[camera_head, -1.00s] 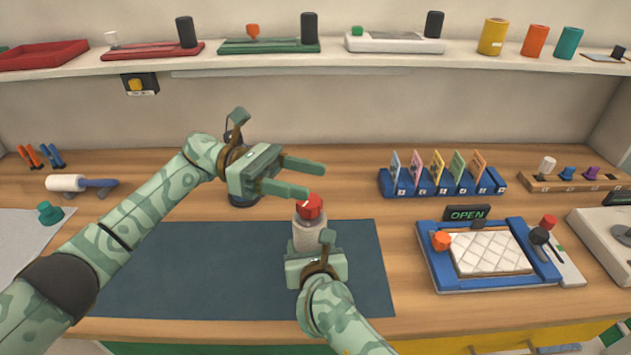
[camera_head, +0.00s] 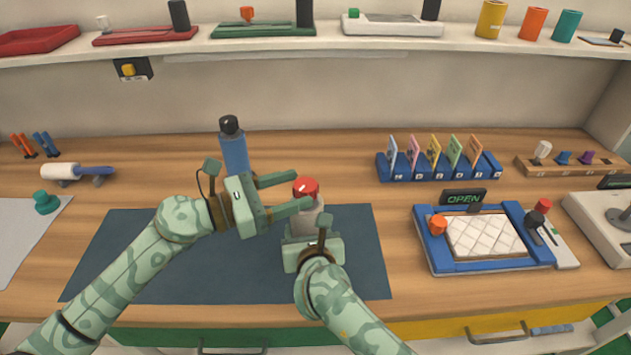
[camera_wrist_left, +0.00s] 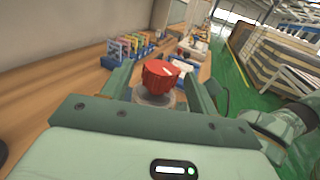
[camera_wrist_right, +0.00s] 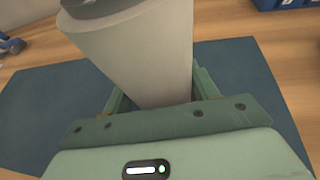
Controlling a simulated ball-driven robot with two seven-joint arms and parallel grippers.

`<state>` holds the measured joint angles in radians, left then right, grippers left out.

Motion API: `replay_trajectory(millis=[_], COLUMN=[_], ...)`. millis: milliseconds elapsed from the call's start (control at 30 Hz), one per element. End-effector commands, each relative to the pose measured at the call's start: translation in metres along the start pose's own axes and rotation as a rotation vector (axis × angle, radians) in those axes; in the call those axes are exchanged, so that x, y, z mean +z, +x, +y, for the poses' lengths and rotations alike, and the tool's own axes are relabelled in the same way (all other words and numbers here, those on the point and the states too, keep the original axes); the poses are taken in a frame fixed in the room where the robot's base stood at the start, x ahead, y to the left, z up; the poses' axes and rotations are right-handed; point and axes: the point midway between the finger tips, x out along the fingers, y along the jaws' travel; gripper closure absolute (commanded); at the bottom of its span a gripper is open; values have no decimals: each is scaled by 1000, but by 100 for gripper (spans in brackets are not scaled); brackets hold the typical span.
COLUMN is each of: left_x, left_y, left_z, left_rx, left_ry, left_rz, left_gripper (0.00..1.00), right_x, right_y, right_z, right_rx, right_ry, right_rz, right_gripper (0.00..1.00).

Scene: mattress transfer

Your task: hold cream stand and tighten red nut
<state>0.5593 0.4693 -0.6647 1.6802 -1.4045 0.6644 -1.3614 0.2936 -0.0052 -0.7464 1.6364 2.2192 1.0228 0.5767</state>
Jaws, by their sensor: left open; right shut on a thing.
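The cream stand (camera_head: 304,222) stands upright on the dark blue mat, with the red nut (camera_head: 306,188) on its top. My right gripper (camera_head: 312,238) is shut on the cream stand from the front; the right wrist view shows the stand (camera_wrist_right: 135,50) between the fingers. My left gripper (camera_head: 282,196) is open, coming from the left at the height of the nut. In the left wrist view the red nut (camera_wrist_left: 159,74) sits between the two open fingers, with a gap on the right side. I cannot tell whether a finger touches it.
A blue bottle (camera_head: 235,152) with a black cap stands behind my left gripper. The dark blue mat (camera_head: 130,260) is otherwise clear. A blue card rack (camera_head: 440,168) and a blue-framed tray with an OPEN sign (camera_head: 485,262) are to the right.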

Motion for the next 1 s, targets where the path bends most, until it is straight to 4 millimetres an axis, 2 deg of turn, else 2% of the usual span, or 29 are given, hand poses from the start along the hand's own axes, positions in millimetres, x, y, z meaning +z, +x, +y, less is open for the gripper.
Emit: replay_trajectory(millis=[100, 233, 400, 633, 800, 1000], left_x=[1, 0, 0, 0, 0, 0], left_y=[25, 42, 51, 52, 51, 51], left_z=[0, 0, 0, 0, 0, 1], left_rx=[-1, -1, 1, 0, 0, -3], left_ry=[-1, -1, 1, 0, 0, 0], left_rz=[-1, 0, 2, 2, 2, 3], left_gripper=[41, 41, 41, 41, 86, 86], right_x=[3, 3, 3, 3, 3, 3], right_y=[0, 0, 0, 0, 0, 0], right_z=[0, 1, 0, 1, 1, 1], right_rx=[1, 1, 1, 1, 2, 2], right_ry=[0, 0, 0, 0, 0, 0], right_rz=[-7, -7, -6, -6, -6, -7], right_gripper=[96, 96, 96, 96, 96, 96])
